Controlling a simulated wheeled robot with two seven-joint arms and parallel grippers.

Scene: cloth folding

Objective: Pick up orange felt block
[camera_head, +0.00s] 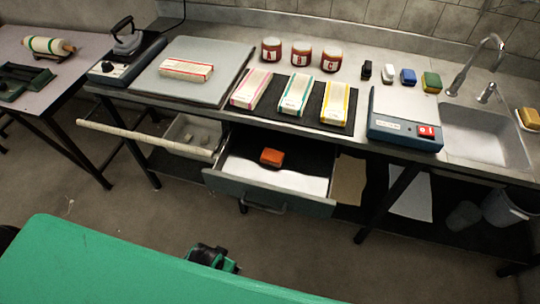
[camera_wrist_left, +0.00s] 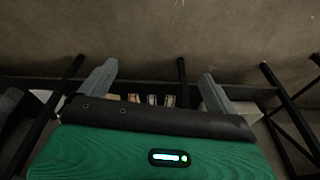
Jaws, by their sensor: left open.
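The orange felt block (camera_head: 271,157) lies in the open drawer (camera_head: 270,203) under the counter, on a dark patch behind a white area in the head view. My left gripper (camera_wrist_left: 157,76) shows in the left wrist view with its two grey fingers wide apart and nothing between their tips. Its distance from the block cannot be told. The block cannot be made out in the wrist view. My right gripper cannot be identified in either view.
The counter above the drawer holds three lettered jars (camera_head: 301,54), several striped boxes on a black mat (camera_head: 316,97), a blue device (camera_head: 405,118) and a sink (camera_head: 480,135). A pale rail (camera_head: 150,138) sticks out left of the drawer.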

